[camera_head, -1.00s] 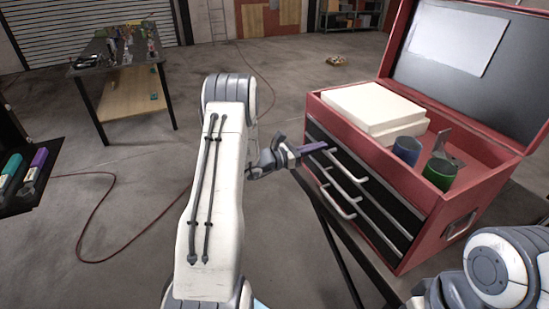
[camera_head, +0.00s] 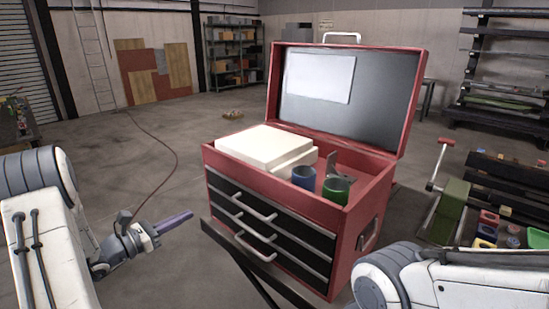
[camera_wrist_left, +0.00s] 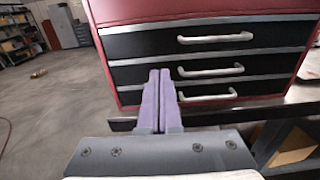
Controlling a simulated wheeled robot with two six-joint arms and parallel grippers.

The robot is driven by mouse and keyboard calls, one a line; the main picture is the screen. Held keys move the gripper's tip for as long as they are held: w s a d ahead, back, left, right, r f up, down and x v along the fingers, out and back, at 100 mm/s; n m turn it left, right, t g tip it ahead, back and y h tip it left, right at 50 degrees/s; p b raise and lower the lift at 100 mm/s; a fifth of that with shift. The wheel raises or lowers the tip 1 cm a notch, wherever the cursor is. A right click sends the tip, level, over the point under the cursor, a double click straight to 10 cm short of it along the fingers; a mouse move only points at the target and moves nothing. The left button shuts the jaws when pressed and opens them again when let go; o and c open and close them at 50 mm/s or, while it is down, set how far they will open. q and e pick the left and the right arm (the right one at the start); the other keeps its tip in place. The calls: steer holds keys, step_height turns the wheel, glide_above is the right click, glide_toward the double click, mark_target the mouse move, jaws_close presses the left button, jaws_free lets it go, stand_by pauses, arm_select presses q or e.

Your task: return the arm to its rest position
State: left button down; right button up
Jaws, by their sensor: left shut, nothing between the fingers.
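My left gripper (camera_head: 172,222) is at the lower left of the head view, to the left of the red toolbox (camera_head: 372,213) and apart from it. Its purple fingers are shut together with nothing between them; they also show in the left wrist view (camera_wrist_left: 158,100), pointing toward the toolbox drawers. My left arm (camera_head: 45,240) comes in from the left edge, bent at a joint. My right arm (camera_head: 450,283) shows at the lower right, but its gripper is out of view.
A green machine with a red-handled lever (camera_head: 441,160) stands at right. Open floor lies at left.

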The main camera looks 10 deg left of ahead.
arm_select(q)
steer(key=s+d+r+m+g+h, duration=0.1)
steer(key=s+d+m+g, duration=0.35)
steer(key=d, duration=0.55)
steer(key=s+d+m+g+h, duration=0.1)
steer(key=s+d+m+g, duration=0.4)
steer(key=d, duration=0.4)
steer(key=s+d+r+m+g, duration=0.1)
steer(key=s+d+m+g, duration=0.2)
steer(key=d+m+g, duration=0.5)
steer(key=s+d+m+t+y, duration=0.1)
steer(key=s+d+m+y, duration=0.1)
steer(key=s+m+y, duration=0.3)
steer(key=s+d+f+m+t+y, duration=0.1)
steer(key=s+m+y, duration=0.4)
steer(key=s+m, duration=0.7)
steer(key=shift+s+d+f+m+y, duration=0.3)
steer(key=shift+d+m, duration=0.1)
steer(key=shift+m, duration=0.75)
